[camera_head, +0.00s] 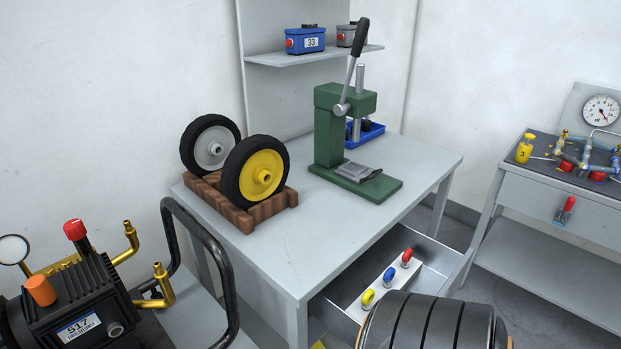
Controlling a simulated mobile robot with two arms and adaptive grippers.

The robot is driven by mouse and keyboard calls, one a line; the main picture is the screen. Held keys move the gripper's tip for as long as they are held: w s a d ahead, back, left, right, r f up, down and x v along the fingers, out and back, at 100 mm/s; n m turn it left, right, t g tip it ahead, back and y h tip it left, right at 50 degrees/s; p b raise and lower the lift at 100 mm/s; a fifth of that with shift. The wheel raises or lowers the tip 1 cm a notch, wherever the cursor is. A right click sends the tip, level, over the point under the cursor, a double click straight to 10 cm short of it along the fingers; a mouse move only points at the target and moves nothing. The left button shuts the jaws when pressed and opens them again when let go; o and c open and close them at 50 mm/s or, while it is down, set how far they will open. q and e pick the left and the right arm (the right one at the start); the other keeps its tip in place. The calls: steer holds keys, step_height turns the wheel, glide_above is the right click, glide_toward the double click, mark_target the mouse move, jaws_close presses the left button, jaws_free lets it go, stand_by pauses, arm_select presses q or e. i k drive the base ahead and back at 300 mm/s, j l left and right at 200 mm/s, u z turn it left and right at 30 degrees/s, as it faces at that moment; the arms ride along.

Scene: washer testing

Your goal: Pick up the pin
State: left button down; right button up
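No thing can be told for certain as the pin. An open drawer (345,292) under the grey workbench holds a white block (381,293) with three small coloured pieces that may be pins. They are a yellow piece (368,298), a blue piece (389,275) and a red piece (406,257), in a slanting row. What is below their tops is hidden. Neither of my grippers is in view.
A green lever press (330,130) and a wooden rack (232,215) with two wheels stand on the workbench (300,250). A black ribbed cylinder (430,322) is in front of the drawer. A black machine (85,310) stands at left. A side table (590,195) stands at right.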

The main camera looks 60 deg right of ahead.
mark_target(367, 296)
steer(key=z, duration=2.35)
